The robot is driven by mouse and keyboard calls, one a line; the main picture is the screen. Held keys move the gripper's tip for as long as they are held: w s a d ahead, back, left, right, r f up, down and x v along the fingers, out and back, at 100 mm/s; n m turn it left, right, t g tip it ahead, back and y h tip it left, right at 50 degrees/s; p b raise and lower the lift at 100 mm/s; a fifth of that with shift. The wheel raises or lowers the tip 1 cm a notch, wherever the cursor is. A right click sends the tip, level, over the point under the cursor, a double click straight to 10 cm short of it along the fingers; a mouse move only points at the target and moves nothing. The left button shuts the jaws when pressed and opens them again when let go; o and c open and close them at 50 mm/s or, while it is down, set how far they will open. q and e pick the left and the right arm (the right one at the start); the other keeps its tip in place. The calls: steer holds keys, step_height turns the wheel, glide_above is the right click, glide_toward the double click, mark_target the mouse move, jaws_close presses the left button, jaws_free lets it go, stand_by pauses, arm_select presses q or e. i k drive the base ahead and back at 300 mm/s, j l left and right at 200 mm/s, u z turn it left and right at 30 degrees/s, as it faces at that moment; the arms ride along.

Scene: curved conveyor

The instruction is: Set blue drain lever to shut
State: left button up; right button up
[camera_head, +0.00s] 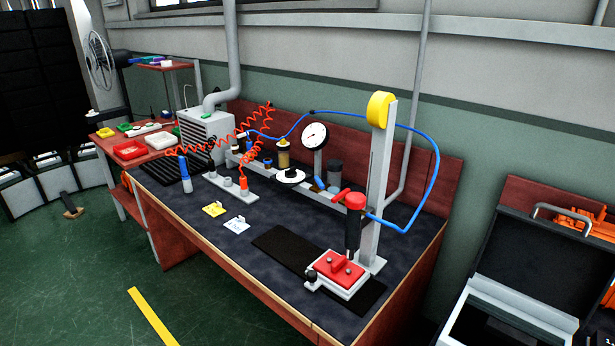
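A small blue lever (319,184) shows on the grey pipe assembly (262,172) at the back of the workbench, below the round white gauge (314,136). It appears tilted, with its upper end to the left. It is too small for me to tell its open or shut setting. A red lever (341,195) sits just to its right, near the red-topped black tool (354,204). Neither of my grippers shows in this view.
The dark bench top (200,228) has yellow and white tags (236,225), a red-and-white fixture (340,273) and a black mat. Coiled red hoses and a blue hose (437,175) hang above it.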

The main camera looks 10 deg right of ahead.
mark_target(318, 183)
steer(key=i+j+z, duration=0.1)
steer(key=i+z, duration=0.2)
steer(key=i+j+z, duration=0.25)
steer(key=i, duration=0.25)
steer(key=i+j+z, duration=0.3)
steer(key=j+u, duration=0.3)
steer(key=j, duration=0.15)
steer(key=j+u, duration=0.35)
steer(key=k+j, duration=0.05)
steer(key=j, duration=0.05)
